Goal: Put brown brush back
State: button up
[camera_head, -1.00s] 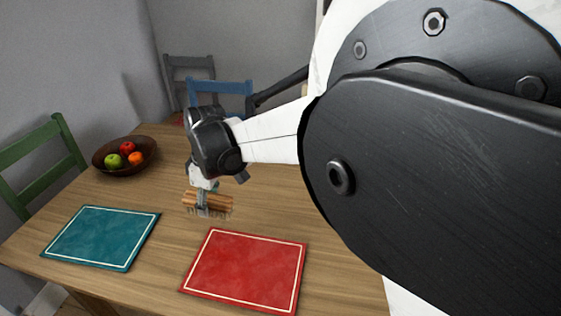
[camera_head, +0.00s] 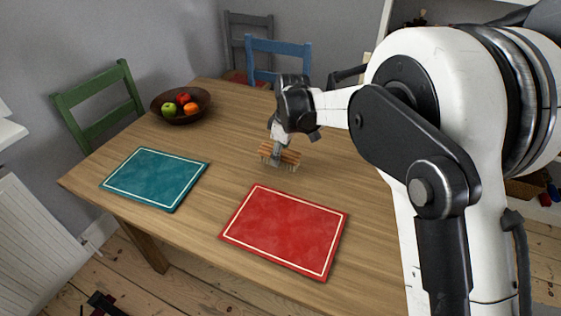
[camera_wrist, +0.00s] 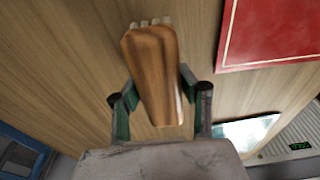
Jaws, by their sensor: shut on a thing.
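The brown brush (camera_head: 289,154) has a wooden back and pale bristles that point down. My gripper (camera_head: 278,150) is shut on it and holds it over the wooden table, beyond the red placemat. In the wrist view the brush (camera_wrist: 153,75) lies between the two green-padded fingers of my gripper (camera_wrist: 157,105), its wooden back towards the camera. A few pale bristle tufts show at its far end. I cannot tell exactly how high the bristles are above the tabletop.
The table (camera_head: 215,165) carries a red placemat (camera_head: 285,230), a teal placemat (camera_head: 155,178) and a brown fruit bowl (camera_head: 181,105). Green (camera_head: 100,100) and blue (camera_head: 278,60) chairs stand around it. A shelf with small items (camera_head: 545,190) is at the right. The table's middle is clear.

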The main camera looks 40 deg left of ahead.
aim_at(285, 151)
jog(key=shift+f, duration=1.4)
jog(key=shift+f, duration=0.1)
jog(key=shift+f+b, duration=0.1)
jog(key=shift+b, duration=0.25)
jog(key=o, duration=1.1)
jog(key=r, duration=0.4)
jog(key=d+r+p, duration=0.1)
jog(key=r, duration=0.3)
jog(key=r+p, duration=0.1)
jog(key=r, duration=0.3)
jog(key=shift+w+d+r, duration=0.15)
jog(key=shift+d, duration=0.2)
